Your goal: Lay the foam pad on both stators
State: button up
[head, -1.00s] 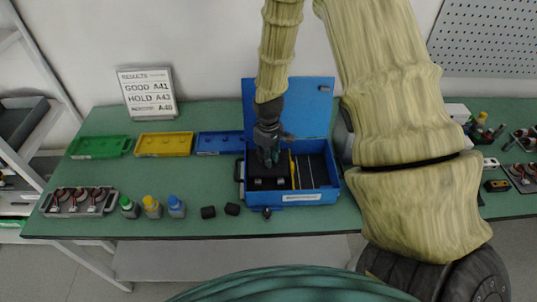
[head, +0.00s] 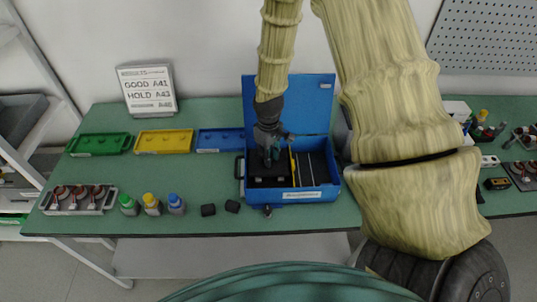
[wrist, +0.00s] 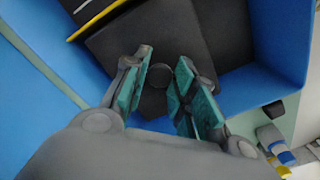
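The dark foam pad (wrist: 112,42) lies in the left part of the open blue case in the wrist view. It also shows below my gripper in the head view (head: 257,182). A small round dark knob (wrist: 160,75) stands out on the pad. My gripper (wrist: 163,62) points down into the case, its two teal-padded fingers on either side of the knob. A narrow gap seems to show beside each finger, so it looks open. In the head view my gripper (head: 270,158) covers part of the pad. I cannot make out two stators in the case; the pad and gripper may hide them.
The blue case (head: 310,196) has its lid (head: 309,105) raised behind and a yellow strip beside the pad. Green, yellow (head: 163,142) and blue trays lie behind.

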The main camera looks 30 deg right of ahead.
jog(key=shift+o, duration=1.3)
notch_tip(320, 180, up, 12)
jog(key=shift+d, duration=0.1)
dwell(0.3)
